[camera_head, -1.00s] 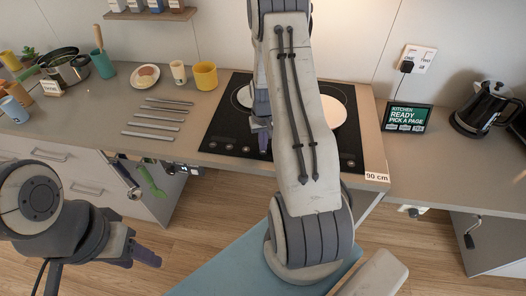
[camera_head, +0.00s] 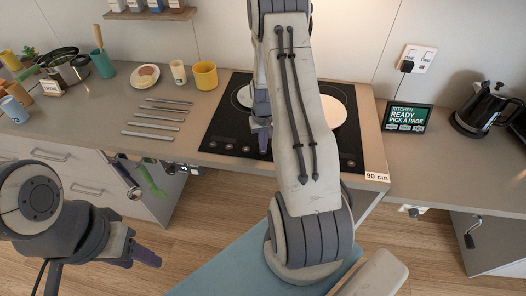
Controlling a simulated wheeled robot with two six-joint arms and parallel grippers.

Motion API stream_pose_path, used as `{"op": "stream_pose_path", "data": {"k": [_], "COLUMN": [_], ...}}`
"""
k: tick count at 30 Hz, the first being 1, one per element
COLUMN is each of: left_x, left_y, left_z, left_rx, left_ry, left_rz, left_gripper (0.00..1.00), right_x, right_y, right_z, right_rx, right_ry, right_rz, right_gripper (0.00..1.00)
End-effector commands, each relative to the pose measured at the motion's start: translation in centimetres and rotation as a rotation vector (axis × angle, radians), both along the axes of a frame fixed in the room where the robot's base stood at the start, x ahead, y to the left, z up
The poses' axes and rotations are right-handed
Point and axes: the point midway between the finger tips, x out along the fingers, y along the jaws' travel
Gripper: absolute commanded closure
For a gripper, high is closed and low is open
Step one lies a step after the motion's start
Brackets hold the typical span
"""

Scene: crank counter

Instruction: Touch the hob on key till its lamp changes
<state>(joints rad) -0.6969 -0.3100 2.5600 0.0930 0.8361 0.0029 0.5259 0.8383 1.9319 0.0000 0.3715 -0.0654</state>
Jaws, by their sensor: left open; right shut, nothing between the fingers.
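The black hob (camera_head: 226,120) is set into the counter in the middle of the view. A row of small marks, the touch keys (camera_head: 228,147), runs along its front edge. My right gripper (camera_head: 264,146) is shut and empty, pointing down over the front edge of the hob near these keys. I cannot tell whether its tip touches the glass. My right arm hides the middle of the hob and part of the key row, and I cannot make out a lit lamp. My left gripper (camera_head: 150,257) is open and empty, low in front of the counter at the left.
A white round pan or plate (camera_head: 334,110) is on the hob's right side. Several metal utensils (camera_head: 153,124) lie left of the hob, with a yellow mug (camera_head: 205,75) behind. A tablet (camera_head: 407,117) and a kettle (camera_head: 480,110) stand at the right.

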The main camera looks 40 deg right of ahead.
Motion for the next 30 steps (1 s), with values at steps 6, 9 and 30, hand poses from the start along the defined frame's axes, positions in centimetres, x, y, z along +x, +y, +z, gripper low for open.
{"op": "stream_pose_path", "data": {"k": [6,9,30], "left_x": [0.0,0.0,0.0], "left_y": [0.0,0.0,0.0], "left_z": [-0.4,-0.6,0.7], "left_rx": [0.000,0.000,0.000], "left_ry": [0.000,0.000,0.000], "left_rz": [0.000,0.000,0.000], "left_gripper": [0.50,0.50,0.50], "right_x": [0.0,0.0,0.0], "right_y": [0.0,0.0,0.0], "right_z": [-0.5,-0.7,0.8], "right_rx": [0.000,0.000,0.000], "right_ry": [0.000,0.000,0.000], "right_rz": [0.000,0.000,0.000], "right_gripper": [1.00,1.00,1.00]}}
